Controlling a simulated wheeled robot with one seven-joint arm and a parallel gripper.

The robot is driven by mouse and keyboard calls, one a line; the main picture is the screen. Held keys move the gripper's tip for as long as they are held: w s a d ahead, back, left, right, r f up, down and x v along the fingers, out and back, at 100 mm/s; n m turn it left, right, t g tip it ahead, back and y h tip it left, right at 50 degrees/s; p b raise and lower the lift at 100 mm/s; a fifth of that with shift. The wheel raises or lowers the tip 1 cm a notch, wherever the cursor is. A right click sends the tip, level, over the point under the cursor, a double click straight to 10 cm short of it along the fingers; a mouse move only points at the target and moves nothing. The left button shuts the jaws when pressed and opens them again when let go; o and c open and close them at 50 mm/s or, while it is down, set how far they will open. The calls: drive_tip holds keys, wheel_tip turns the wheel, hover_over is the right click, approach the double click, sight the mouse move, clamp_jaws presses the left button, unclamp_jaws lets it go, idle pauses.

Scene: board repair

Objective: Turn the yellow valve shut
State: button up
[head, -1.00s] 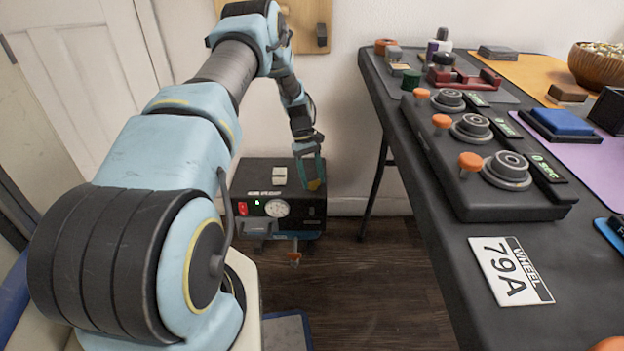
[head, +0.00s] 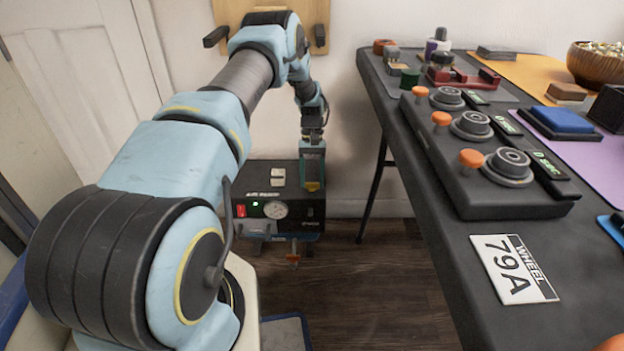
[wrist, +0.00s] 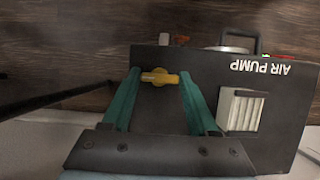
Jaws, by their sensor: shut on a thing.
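The yellow valve (wrist: 160,77) sits on the top of the black air pump, near one edge. In the wrist view its handle lies crosswise between my two green fingers, with its ends at the fingertips. My gripper (wrist: 160,75) is shut on it. In the head view my gripper (head: 312,184) points down at the right side of the pump top, and a little yellow of the valve shows at the fingertips. The air pump (head: 233,212) stands on the floor by the wall, with a gauge, a red switch and a green light on its front.
A black table (head: 450,285) stands to the right, with a dark control unit (head: 455,180) with orange knobs on it. A table leg (head: 373,187) stands to the right of the pump. The wooden floor (head: 370,285) in front is clear.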

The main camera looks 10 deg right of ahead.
idle(0.3)
drive_tip(key=o, duration=1.4)
drive_tip(key=p+v, duration=0.1)
drive_tip(key=v, duration=0.6)
drive_tip(key=shift+w+r, duration=0.1)
drive_tip(key=shift+r, duration=0.2)
